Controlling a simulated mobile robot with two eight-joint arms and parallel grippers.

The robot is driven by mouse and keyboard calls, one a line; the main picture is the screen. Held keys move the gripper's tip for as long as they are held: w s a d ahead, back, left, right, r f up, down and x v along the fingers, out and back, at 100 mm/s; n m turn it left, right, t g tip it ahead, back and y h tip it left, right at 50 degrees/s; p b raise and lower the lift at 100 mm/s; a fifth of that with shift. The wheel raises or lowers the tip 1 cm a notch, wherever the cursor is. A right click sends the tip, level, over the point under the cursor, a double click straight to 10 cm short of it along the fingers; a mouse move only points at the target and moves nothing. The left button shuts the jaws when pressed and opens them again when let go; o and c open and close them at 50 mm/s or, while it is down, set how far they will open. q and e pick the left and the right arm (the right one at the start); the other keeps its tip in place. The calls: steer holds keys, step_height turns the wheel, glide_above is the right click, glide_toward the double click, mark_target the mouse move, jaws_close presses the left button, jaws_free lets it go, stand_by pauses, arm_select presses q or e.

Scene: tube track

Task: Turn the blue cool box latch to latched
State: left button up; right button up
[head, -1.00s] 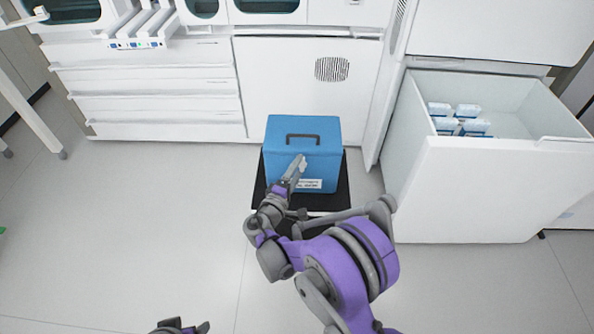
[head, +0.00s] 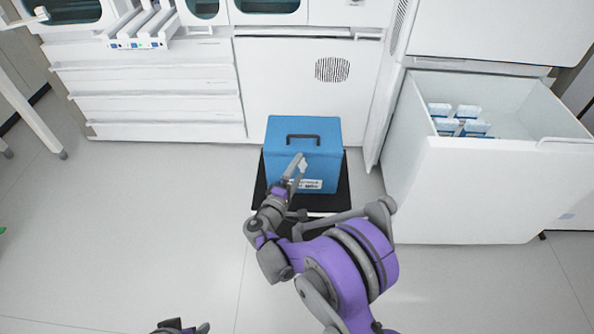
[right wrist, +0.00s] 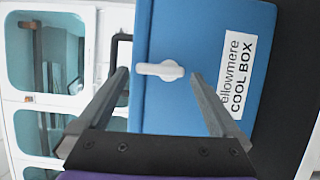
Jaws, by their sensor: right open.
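The blue cool box (head: 325,165) stands on a black platform near the white cabinets. A black carry handle (head: 302,138) is on its top. The white latch (right wrist: 158,70) is a small bar on the box's front face, its narrow end pointing toward the top handle in the right wrist view. My right gripper (head: 297,164) is at the box front. In the right wrist view my right gripper (right wrist: 161,76) is open, one finger on each side of the latch, apart from it in the picture. A cut-off part of my left gripper (head: 181,328) shows at the bottom edge.
The black platform (head: 259,195) sits under the box. An open white freezer drawer (head: 480,190) holding white-and-blue boxes (head: 462,113) juts out at the right. White cabinet drawers (head: 155,105) stand behind at the left. The floor left of the box is clear.

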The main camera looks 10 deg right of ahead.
steer(key=p+v, duration=0.1)
steer(key=v, duration=0.9)
steer(key=shift+s+a, duration=0.2)
steer(key=shift+s, duration=0.1)
